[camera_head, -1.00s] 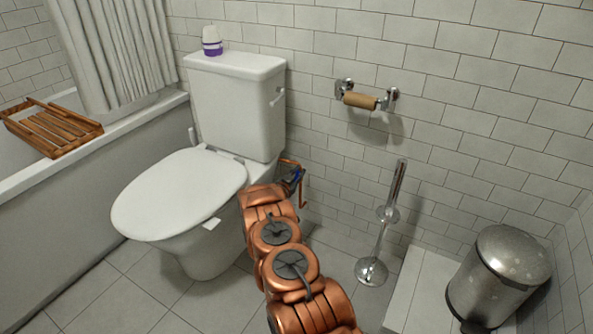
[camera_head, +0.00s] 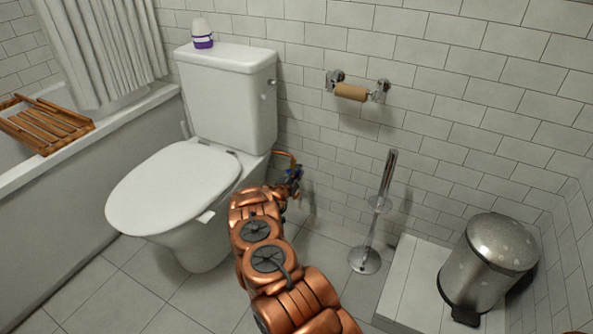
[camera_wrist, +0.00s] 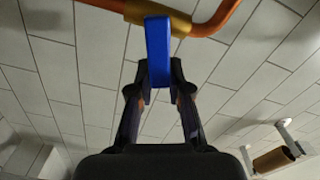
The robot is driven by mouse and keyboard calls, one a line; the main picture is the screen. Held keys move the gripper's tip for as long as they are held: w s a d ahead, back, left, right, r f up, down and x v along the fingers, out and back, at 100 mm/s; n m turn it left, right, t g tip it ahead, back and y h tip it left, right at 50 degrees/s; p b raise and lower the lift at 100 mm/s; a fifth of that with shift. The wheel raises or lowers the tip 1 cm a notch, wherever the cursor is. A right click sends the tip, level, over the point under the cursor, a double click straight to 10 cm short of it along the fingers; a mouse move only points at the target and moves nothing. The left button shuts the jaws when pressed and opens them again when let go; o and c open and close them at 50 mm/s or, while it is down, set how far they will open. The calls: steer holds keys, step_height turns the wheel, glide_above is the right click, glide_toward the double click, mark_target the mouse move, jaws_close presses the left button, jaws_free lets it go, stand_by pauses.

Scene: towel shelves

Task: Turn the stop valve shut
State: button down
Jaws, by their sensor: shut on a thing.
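The stop valve's blue handle (camera_wrist: 158,48) stands upright in the wrist view, in front of a brass fitting (camera_wrist: 140,10) on a copper pipe (camera_wrist: 215,22). My gripper (camera_wrist: 159,82) is shut on the lower part of the handle, one finger on each side. In the head view the valve (camera_head: 295,172) shows small, low on the wall to the right of the toilet. My gripper (camera_head: 290,182) is there at the valve, largely hidden by my copper-coloured arm.
The toilet (camera_head: 180,190) stands close on the left of my arm. A chrome stand (camera_head: 372,222) is on the floor to the right, with a pedal bin (camera_head: 488,262) beyond it. A paper roll holder (camera_head: 350,91) is on the wall above.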

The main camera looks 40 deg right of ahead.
steer(key=shift+s+d+f+m+b, duration=0.15)
steer(key=shift+f+m, duration=0.25)
steer(key=shift+m, duration=0.6)
steer(key=shift+a+f+m+b, duration=0.15)
steer(key=shift+f+m, duration=0.25)
steer(key=shift+m, duration=0.6)
steer(key=shift+d, duration=0.1)
steer(key=c, duration=1.1)
jaws_free()
steer(key=shift+v, duration=6.05)
